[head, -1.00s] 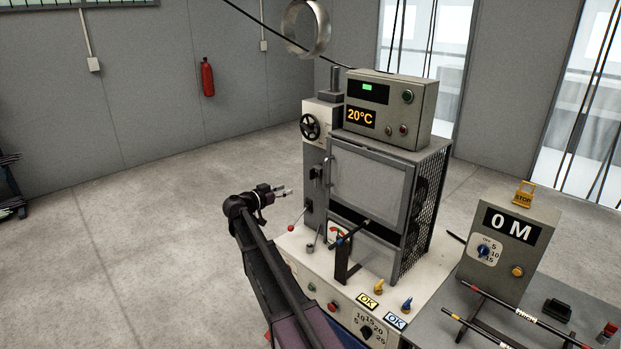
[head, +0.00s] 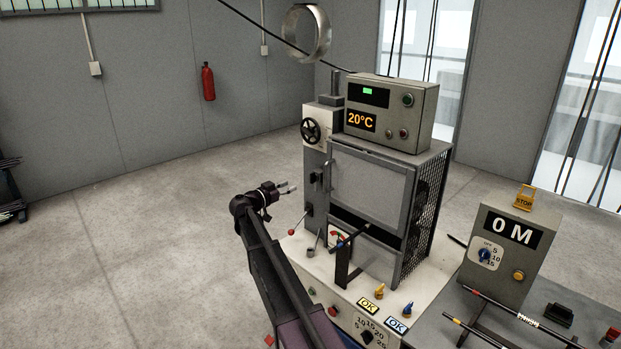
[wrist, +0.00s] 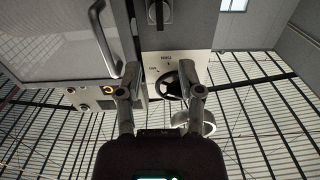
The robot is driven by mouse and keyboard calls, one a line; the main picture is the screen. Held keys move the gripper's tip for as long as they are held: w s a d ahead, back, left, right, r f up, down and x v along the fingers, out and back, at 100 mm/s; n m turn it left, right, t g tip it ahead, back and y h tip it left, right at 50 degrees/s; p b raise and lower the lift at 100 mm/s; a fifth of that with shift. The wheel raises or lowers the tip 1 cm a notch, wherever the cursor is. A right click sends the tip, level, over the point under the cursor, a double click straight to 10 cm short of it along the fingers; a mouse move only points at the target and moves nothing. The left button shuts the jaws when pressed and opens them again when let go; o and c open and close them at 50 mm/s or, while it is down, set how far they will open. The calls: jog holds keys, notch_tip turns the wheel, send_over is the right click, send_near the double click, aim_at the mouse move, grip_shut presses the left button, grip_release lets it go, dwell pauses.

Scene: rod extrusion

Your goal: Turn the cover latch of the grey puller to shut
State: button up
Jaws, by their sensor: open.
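The grey puller (head: 372,190) stands on a pale bench, its grey cover closed flat against the frame. A dark latch knob (head: 316,177) sits on the grey column left of the cover. What looks like this knob shows at the top of the wrist view (wrist: 160,12), upright in the picture, beside the cover's bar handle (wrist: 103,38). My gripper (head: 288,187) is left of the column, open and empty, its fingers pointing toward it. In the wrist view its two fingers (wrist: 160,80) are spread below the knob, apart from it. The knob's exact setting is too small to tell.
A black handwheel (head: 310,131) is on the column's upper part. A red-tipped lever (head: 292,232) stands below my gripper. A control box (head: 390,110) tops the puller. Open floor (head: 120,230) lies to the left.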

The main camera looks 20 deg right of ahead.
aim_at(311, 176)
jog(key=x, duration=1.1)
jog(key=shift+d, duration=0.15)
grip_shut()
